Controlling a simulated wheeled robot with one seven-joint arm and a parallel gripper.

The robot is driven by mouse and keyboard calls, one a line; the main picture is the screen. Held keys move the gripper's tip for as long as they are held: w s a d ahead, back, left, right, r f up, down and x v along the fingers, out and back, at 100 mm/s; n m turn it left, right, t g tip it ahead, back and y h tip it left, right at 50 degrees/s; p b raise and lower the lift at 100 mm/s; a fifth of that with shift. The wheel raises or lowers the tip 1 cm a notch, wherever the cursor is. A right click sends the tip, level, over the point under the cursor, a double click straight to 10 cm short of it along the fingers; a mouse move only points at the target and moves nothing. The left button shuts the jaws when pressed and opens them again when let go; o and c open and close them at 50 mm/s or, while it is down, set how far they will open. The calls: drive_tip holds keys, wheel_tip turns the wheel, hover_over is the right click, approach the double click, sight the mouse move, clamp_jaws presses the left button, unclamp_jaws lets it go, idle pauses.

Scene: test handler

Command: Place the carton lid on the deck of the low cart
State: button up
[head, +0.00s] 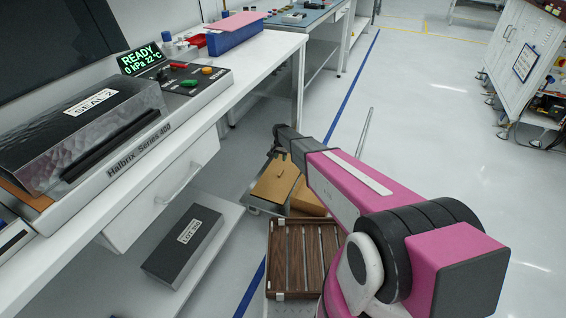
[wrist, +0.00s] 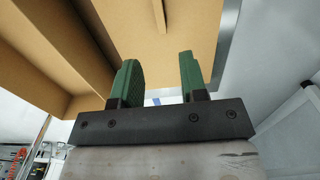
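A flat brown cardboard piece, seemingly the carton lid (head: 272,184), lies below my gripper in the head view, with a small dark slot in it. A grey metal edge, possibly of the low cart (head: 253,207), shows beside the cardboard.
Another cardboard piece (head: 306,201) lies beside the first, partly behind my arm.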

drive_tip(key=s+d+r+n, duration=0.1)
drive_tip(key=s+d+r, duration=0.6)
drive_tip(key=s, duration=0.5)
drive_tip(key=s+d+r+n, duration=0.2)
drive_tip(key=s+d+r, duration=0.5)
drive_tip(key=s+r, duration=0.4)
drive_tip(key=s+d+r+n, duration=0.1)
drive_tip(key=s+d+r, duration=0.6)
drive_tip(key=s, duration=0.6)
wheel_tip(320, 180, up, 2)
drive_tip(key=shift+s+d, duration=0.15)
drive_tip(key=shift+d, duration=0.2)
